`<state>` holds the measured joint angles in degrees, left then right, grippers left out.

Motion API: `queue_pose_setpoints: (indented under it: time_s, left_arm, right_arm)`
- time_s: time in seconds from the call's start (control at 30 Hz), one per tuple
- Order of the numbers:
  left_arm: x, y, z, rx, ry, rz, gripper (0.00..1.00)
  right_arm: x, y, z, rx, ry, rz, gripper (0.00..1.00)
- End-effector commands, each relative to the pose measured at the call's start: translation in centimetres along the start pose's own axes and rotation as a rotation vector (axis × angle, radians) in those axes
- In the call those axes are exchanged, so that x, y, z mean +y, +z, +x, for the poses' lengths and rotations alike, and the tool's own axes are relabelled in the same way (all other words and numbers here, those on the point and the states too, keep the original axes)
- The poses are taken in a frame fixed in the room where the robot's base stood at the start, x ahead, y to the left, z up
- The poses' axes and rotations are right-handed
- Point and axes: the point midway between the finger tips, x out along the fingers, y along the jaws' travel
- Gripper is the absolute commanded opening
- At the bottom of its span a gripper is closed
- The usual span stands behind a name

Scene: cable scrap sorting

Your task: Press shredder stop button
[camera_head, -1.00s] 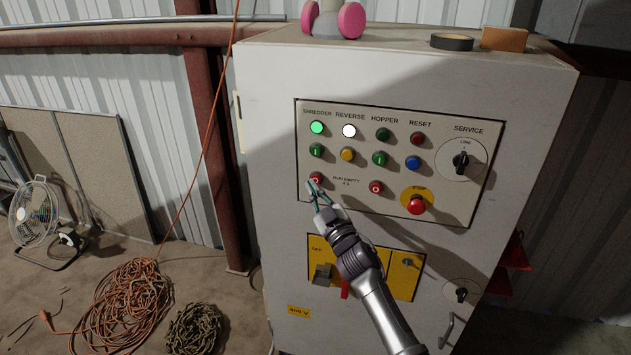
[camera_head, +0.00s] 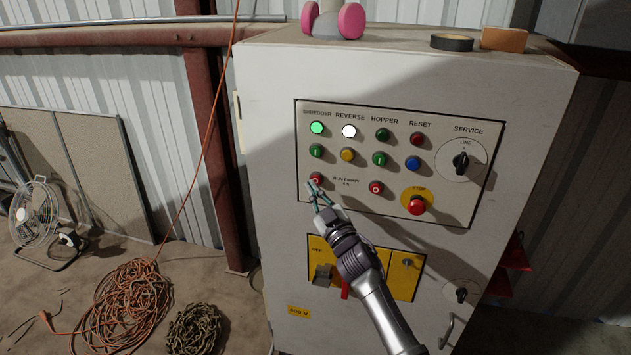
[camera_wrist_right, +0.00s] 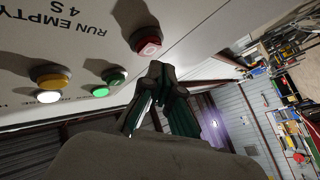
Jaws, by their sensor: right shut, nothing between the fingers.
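The red shredder stop button (camera_head: 316,177) is at the lower left of the control panel (camera_head: 290,195), in the SHREDDER column. The SHREDDER lamp (camera_head: 317,128) above it glows green. My right gripper (camera_head: 312,185) is shut and empty, its fingertips at the button's lower edge in the head view. In the right wrist view, the red button (camera_wrist_right: 147,38) stands just beyond the closed fingertips (camera_wrist_right: 156,70); a small gap seems to show, but contact is hard to tell. My left gripper is not in view.
Close by are a green button (camera_head: 316,150), a second red button (camera_head: 376,187) and a red mushroom stop (camera_head: 417,204) on yellow. Below the panel is a yellow switch plate (camera_head: 403,283). Orange cable (camera_head: 130,300) and a fan (camera_head: 35,215) are on the floor at left.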

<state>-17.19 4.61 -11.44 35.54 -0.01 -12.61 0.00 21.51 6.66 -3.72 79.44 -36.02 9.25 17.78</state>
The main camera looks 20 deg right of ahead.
Motion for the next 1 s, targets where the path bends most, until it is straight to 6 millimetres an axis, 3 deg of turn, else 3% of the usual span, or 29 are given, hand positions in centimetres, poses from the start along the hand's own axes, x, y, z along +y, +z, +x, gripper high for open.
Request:
queue_pose_setpoints:
  time_s: [1.0]
  left_arm:
    - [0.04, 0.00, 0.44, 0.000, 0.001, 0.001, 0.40]
  right_arm:
    - [0.62, 0.57, 0.85, 0.001, 0.000, 0.000, 0.00]
